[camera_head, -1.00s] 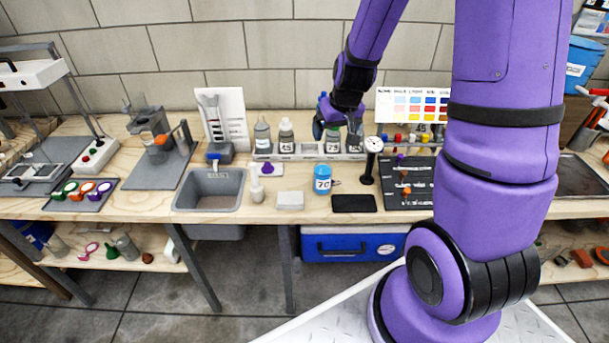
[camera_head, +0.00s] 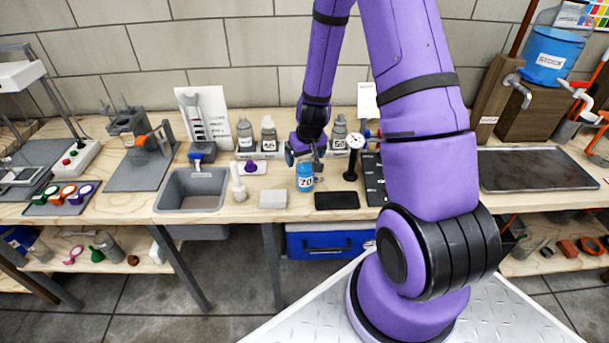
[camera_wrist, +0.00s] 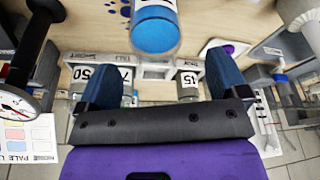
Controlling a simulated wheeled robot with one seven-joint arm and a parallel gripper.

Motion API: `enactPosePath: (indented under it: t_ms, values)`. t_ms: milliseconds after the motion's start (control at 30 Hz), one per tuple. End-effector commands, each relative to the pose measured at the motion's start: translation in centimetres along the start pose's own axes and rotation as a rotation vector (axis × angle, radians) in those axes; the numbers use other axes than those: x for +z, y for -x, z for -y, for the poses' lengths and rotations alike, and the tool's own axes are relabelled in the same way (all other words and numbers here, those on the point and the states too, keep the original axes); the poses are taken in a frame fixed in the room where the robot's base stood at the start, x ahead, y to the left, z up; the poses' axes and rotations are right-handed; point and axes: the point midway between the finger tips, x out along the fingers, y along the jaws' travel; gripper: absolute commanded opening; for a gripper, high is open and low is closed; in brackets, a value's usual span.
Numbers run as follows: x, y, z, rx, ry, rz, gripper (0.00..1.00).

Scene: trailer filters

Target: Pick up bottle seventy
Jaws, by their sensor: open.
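Bottle seventy (camera_head: 305,180) stands upright on the wooden bench, in front of the bottle rack. Nothing is held. The bottle's label is mostly out of the wrist view.
Bottles 45 (camera_head: 269,135) and 50 (camera_head: 339,133) stand in the rack behind. A dial gauge on a stand (camera_head: 353,158) is close on the right. A black pad (camera_head: 337,201) and a pale block (camera_head: 273,198) flank the bottle's front. A grey sink (camera_head: 191,189) is left.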

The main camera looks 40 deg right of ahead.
Motion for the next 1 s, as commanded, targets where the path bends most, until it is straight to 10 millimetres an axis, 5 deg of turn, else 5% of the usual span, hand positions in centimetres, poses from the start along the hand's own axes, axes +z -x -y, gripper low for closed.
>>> enactPosePath:
  t_ms: [500,800,1000]
  values:
    - [0.1,-4.9,-0.3,0.000,-0.001,0.002,0.92]
    - [0.1,-5.2,-0.3,0.000,0.000,0.000,0.92]
    - [0.1,-5.2,-0.3,0.000,0.000,0.000,0.51]
